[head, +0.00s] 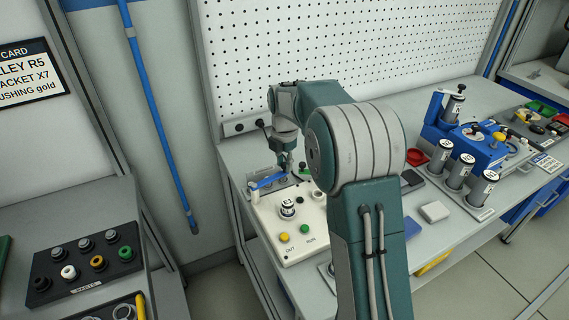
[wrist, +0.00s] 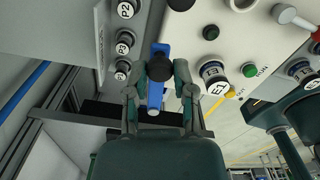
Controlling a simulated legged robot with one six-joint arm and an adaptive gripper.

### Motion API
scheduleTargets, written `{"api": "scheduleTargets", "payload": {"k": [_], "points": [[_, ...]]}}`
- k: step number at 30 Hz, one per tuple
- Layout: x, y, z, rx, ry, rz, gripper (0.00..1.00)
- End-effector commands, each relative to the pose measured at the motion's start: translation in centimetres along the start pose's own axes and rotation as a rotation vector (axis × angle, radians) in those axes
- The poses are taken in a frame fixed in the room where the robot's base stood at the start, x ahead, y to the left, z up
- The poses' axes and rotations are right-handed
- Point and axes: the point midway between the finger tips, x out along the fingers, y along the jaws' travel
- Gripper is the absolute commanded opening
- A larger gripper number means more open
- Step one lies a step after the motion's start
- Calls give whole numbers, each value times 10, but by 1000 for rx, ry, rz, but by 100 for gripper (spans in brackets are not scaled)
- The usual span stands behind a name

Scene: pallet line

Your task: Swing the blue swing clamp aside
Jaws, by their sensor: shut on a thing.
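The blue swing clamp (head: 268,180) is a flat blue bar at the back left of the white fixture plate (head: 270,236). In the wrist view the blue bar (wrist: 154,100) runs lengthwise between my fingers, with a dark round knob (wrist: 160,68) over it. My gripper (head: 285,168) is down at the clamp, and in the wrist view my gripper (wrist: 158,77) has its fingers on both sides of the knob. It is shut on the clamp; the exact contact is hard to see. My wrist partly hides the clamp in the head view.
A labelled cylinder (head: 288,207) stands on the plate, with a yellow button (head: 284,238) and a green button (head: 305,229) in front. A pegboard (head: 300,50) rises behind the bench. A blue fixture (head: 460,140) and several cylinders stand to the right. A parts tray (head: 85,262) lies left.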

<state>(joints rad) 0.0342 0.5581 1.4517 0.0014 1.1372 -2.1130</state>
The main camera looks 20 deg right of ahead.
Motion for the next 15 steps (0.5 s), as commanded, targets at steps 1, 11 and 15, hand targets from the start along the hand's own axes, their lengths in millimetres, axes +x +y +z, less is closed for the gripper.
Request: {"api": "scheduleTargets", "payload": {"k": [1, 11, 15], "points": [[2, 1, 2, -1, -4, 2, 0], [1, 2, 2, -1, -7, 6, 46], [0, 2, 1, -1, -6, 6, 67]]}}
